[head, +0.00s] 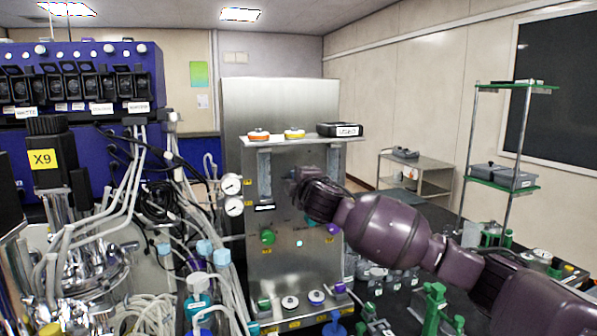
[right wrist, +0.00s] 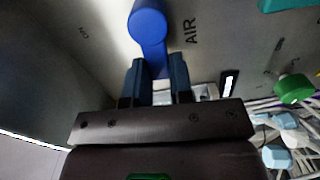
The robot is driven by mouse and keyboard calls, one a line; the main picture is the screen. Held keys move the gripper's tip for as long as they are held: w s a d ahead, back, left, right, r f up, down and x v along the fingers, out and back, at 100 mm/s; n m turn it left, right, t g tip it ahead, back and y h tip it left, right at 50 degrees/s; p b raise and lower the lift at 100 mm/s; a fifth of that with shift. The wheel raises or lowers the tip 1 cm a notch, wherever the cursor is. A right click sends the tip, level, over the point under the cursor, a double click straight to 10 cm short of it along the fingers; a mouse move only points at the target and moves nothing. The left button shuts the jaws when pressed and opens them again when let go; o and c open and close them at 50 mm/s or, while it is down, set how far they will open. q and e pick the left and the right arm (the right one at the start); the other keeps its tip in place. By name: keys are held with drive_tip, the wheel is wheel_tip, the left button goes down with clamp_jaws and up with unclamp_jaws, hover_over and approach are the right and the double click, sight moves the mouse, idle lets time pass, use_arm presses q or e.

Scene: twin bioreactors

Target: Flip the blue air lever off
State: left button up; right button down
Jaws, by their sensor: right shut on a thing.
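The blue air lever (right wrist: 150,35) shows in the right wrist view on a grey metal panel (right wrist: 100,45), beside the printed word AIR. Its round end is at the top of the picture, and its arm runs down between my fingers. My right gripper (right wrist: 158,75) is shut on the lever's arm, with one dark blue finger on each side. In the head view my right arm reaches in from the right, and its gripper (head: 307,190) is at the front of the steel cabinet (head: 285,110). There the lever is mostly hidden behind the gripper. My left gripper is not in view.
A green knob (head: 267,237) and a purple knob (head: 333,229) sit on the same panel. Two round gauges (head: 233,185) are at its left edge. Tubes and glassware crowd the left side. Green stands (head: 434,305) are below my right arm.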

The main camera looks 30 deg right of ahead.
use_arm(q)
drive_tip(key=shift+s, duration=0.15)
use_arm(e)
drive_tip(key=shift+f+n, duration=0.25)
drive_tip(key=shift+n, duration=0.25)
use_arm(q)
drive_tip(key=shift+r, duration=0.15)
use_arm(e)
drive_tip(key=c, duration=1)
unclamp_jaws()
use_arm(q)
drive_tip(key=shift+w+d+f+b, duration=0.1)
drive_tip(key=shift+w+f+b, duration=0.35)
drive_tip(key=shift+b, duration=0.5)
use_arm(e)
drive_tip(key=v, duration=1.1)
drive_tip(key=shift+f, duration=0.1)
